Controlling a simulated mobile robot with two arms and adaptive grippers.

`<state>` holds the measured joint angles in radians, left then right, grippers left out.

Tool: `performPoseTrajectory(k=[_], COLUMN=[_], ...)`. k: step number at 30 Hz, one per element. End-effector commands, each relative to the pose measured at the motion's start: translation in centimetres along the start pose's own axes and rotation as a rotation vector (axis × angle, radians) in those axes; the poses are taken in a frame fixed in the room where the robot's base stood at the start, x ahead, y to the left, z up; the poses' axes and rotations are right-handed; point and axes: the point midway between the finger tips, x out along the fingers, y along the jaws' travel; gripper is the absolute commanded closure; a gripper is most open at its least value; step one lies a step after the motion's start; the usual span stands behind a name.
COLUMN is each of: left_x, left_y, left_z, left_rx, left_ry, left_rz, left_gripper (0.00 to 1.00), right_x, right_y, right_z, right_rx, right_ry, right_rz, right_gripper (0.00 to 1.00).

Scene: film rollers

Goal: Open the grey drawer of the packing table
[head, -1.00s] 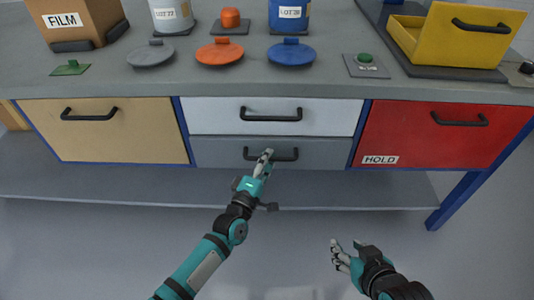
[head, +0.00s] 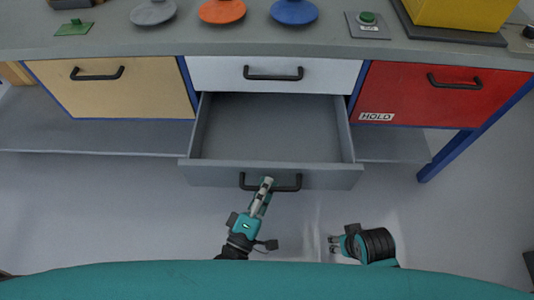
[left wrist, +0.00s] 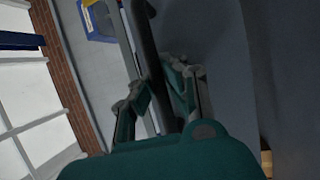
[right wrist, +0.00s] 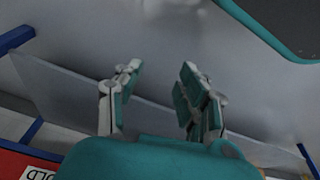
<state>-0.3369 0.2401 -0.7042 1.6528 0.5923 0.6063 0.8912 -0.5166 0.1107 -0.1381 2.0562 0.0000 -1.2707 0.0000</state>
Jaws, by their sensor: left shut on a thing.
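The grey drawer (head: 270,133) of the packing table stands pulled out below the white drawer, and its inside looks empty. Its black bar handle (head: 285,188) is on the front panel. My left gripper (head: 265,184) is shut on this handle. In the left wrist view the dark handle bar (left wrist: 146,40) runs between the fingers (left wrist: 160,95). My right gripper (head: 334,243) is to the right, in front of the drawer and apart from it. In the right wrist view its fingers (right wrist: 158,90) are spread with nothing between them.
The white drawer (head: 220,74), the tan drawer (head: 120,95) and the red drawer (head: 430,105) marked HOLD are closed. The worktop (head: 330,30) carries grey, orange and blue lids, a green button and a yellow bin. A lower shelf (head: 80,138) runs beneath.

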Motion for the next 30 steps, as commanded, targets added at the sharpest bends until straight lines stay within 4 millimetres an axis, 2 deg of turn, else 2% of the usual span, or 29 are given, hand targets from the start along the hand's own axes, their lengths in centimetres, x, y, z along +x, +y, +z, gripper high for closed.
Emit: performPoseTrajectory(k=[3,9,24,25,28,30], left_x=[-2.2,-4.3,-4.9,-4.9,-4.9,-4.9], left_y=[0.7,1.1,1.2,1.2,1.2,1.1], left_z=[0.9,1.8,2.0,2.0,2.0,2.0], left_rx=[-0.005,-0.003,-0.003,-0.003,-0.002,-0.002], left_ry=[0.002,0.003,0.004,0.004,0.003,0.003], left_rz=[0.002,0.004,0.006,0.006,0.005,0.005], left_gripper=[1.00,1.00,1.00,0.91,0.78,0.77], right_x=[1.1,2.3,2.6,2.6,2.6,2.6], right_y=[-0.1,-0.1,-0.2,-0.2,-0.2,-0.2], right_z=[0.4,0.8,0.9,0.9,0.8,0.8], right_rx=[-0.001,-0.002,-0.003,-0.003,-0.003,-0.003], right_ry=[-0.008,-0.013,-0.012,-0.012,-0.012,-0.011], right_rz=[-0.001,-0.002,-0.002,-0.003,-0.003,-0.003], right_gripper=[0.60,0.60,0.60,0.60,0.60,0.60])
